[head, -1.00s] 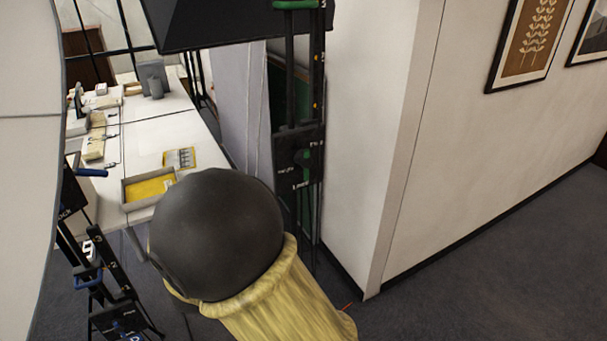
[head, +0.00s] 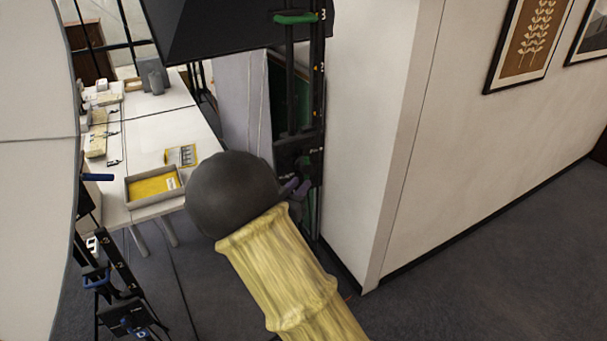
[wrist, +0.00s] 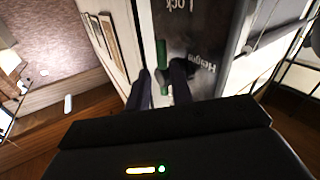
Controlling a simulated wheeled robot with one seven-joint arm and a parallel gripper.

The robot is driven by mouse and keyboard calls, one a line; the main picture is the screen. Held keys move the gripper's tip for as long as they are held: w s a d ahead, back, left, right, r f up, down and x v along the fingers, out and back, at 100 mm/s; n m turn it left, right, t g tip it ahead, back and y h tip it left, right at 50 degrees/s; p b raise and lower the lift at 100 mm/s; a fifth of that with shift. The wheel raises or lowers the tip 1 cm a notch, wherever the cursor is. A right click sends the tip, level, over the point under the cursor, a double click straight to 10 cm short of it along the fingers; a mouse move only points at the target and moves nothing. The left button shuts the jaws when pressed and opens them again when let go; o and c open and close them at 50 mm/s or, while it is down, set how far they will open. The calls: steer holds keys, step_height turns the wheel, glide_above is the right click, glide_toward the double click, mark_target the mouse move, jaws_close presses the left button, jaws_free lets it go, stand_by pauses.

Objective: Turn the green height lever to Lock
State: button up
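The green height lever (wrist: 161,54) is on a dark plate (wrist: 202,42) on the black upright. In the wrist view it runs roughly up and down the picture, with "Lock" near the top edge and "Height" to its right, both upside down. My gripper (wrist: 163,88) has its two dark fingers apart, with green of the lever showing between them. I cannot tell whether they touch it.
A white wall (head: 365,130) stands close on the right. A white table (head: 150,128) with a yellow-lined tray (head: 130,193) is at the left. A blue-handled stand (head: 110,270) is at lower left.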

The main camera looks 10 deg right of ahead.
mark_target(305, 178)
steer(key=p+x, duration=0.1)
steer(key=x, duration=0.2)
steer(key=shift+w+d, duration=0.1)
steer(key=shift+w, duration=0.1)
jaws_close()
steer(key=shift+r+m+g+y+p, duration=0.35)
steer(key=shift+m+g+y+p, duration=0.25)
steer(key=shift+g+y+p, duration=0.15)
steer(key=shift+f+y, duration=0.15)
steer(key=shift+y, duration=0.1)
